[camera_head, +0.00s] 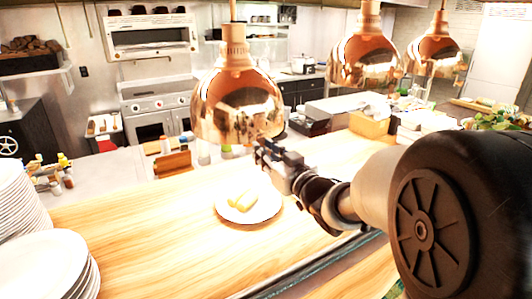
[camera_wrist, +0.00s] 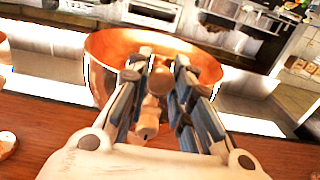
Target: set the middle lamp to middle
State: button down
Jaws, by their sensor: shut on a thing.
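Three copper dome lamps hang in a row in the head view: a large near one (camera_head: 238,105) at left, a second (camera_head: 365,58) right of it, and a third (camera_head: 434,52) farther right. My gripper (camera_head: 262,148) reaches the lower right edge of the near lamp. In the wrist view my gripper (camera_wrist: 158,72) is shut on a small round knob (camera_wrist: 160,82) in front of this lamp's copper shade (camera_wrist: 105,60). Another copper shade (camera_wrist: 3,48) is cut off at the left edge.
A white plate (camera_head: 248,214) with yellow food lies on the wooden counter (camera_head: 140,240) below my gripper. Plate stacks (camera_head: 45,262) stand at the left. A brown holder (camera_head: 173,163) and small jars stand behind the counter. The counter between the plate stacks and plate is clear.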

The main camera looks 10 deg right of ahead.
aim_at(267, 123)
notch_tip(267, 123, up, 8)
jog(key=p, duration=0.5)
jog(key=shift+r+p, duration=0.15)
jog(key=shift+p, duration=0.15)
jog(key=c, duration=1.4)
grip_release()
jog(key=shift+f, duration=0.2)
jog(key=v, duration=1.2)
